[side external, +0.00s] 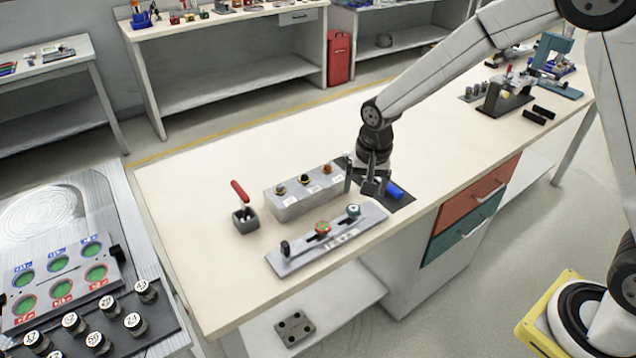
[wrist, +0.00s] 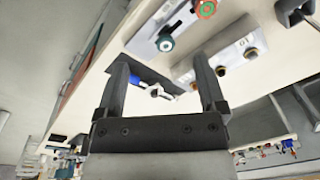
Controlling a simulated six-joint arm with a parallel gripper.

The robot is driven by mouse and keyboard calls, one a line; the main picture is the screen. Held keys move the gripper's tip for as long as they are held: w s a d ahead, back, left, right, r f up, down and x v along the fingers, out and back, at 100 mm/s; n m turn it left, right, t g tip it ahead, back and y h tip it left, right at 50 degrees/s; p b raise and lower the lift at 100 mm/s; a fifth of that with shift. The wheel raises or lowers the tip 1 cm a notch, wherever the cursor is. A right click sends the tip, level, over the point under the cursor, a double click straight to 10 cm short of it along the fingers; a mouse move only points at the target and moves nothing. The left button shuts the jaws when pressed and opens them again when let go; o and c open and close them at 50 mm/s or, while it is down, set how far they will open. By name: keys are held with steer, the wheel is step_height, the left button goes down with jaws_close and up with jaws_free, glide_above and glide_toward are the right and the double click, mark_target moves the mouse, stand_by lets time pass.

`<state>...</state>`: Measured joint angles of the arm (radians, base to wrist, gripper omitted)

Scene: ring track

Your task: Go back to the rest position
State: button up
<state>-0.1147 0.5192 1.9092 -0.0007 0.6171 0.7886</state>
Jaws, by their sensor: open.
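My gripper (side external: 372,186) hangs over the bench, above the dark mat behind the slotted plate's right end. In the wrist view its two fingers (wrist: 161,60) are spread with nothing held between them. The grey slotted plate (side external: 300,258) lies near the front edge, with a red-green ring (side external: 322,228) near its middle and a teal ring (side external: 353,211) towards its right end. A black knob (side external: 285,248) stands at its left end. Both rings also show in the wrist view, the red-green one (wrist: 206,8) and the teal one (wrist: 166,44).
A grey block (side external: 300,203) with three labelled knobs stands just left of my gripper.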

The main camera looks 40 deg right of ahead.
steer(key=s+d+r+n, duration=0.1)
steer(key=s+n, duration=0.3)
steer(key=s, duration=0.4)
steer(key=s+d+r+n+t, duration=0.1)
steer(key=s+d+r+n, duration=0.1)
steer(key=s, duration=0.6)
steer(key=shift+d+n+t, duration=0.3)
steer(key=shift+d+n, duration=0.6)
steer(key=shift+d, duration=0.15)
